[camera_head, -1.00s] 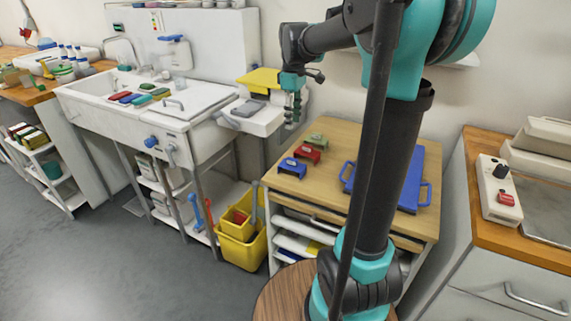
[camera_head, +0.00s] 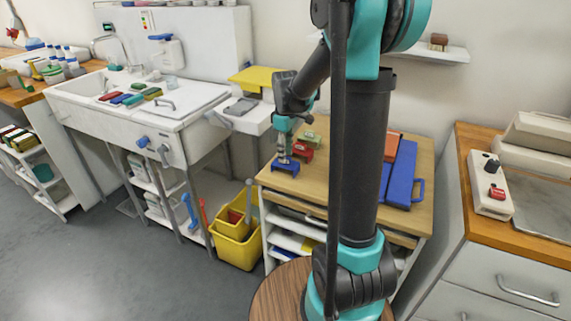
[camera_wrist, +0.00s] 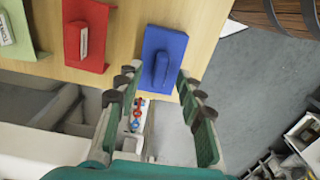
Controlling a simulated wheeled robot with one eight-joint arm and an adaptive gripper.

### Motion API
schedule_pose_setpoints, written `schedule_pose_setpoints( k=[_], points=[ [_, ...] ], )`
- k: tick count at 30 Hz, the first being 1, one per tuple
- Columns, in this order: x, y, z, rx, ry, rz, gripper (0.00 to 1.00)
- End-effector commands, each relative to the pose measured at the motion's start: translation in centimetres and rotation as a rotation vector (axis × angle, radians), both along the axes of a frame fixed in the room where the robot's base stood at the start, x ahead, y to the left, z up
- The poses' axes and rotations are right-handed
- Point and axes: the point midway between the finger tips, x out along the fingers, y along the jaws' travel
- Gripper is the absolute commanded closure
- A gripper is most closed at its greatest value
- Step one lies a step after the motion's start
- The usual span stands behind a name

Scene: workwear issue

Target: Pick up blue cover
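The blue cover (camera_head: 287,166) lies near the left front corner of the wooden table top. It is a blue plate with a raised grip on top, and it also shows in the wrist view (camera_wrist: 174,44). My gripper (camera_head: 285,152) is just above it, pointing down. In the wrist view my gripper (camera_wrist: 154,85) has its two fingers spread apart, with the blue cover lying ahead between and beyond the fingertips. It holds nothing. Whether the fingertips touch the cover cannot be told.
A red cover (camera_head: 303,151) and a green cover (camera_head: 311,137) lie behind the blue one. A blue tray (camera_head: 403,172) is on the table's right, partly hidden by my arm. A yellow bucket (camera_head: 237,246) stands on the floor left of the table.

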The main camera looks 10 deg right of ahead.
Motion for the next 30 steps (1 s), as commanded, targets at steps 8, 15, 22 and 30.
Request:
schedule_pose_setpoints(
  k=[8, 15, 22, 30],
  points=[
    [-0.01, 0.00, -0.83, 0.000, 0.000, 0.000, 0.62],
    [-0.02, -0.01, -0.81, 0.000, 0.000, 0.000, 0.83],
    [-0.01, 0.00, -0.80, 0.000, 0.000, 0.000, 0.99],
    [-0.01, 0.00, -0.60, 0.000, 0.000, 0.000, 0.99]
  ],
)
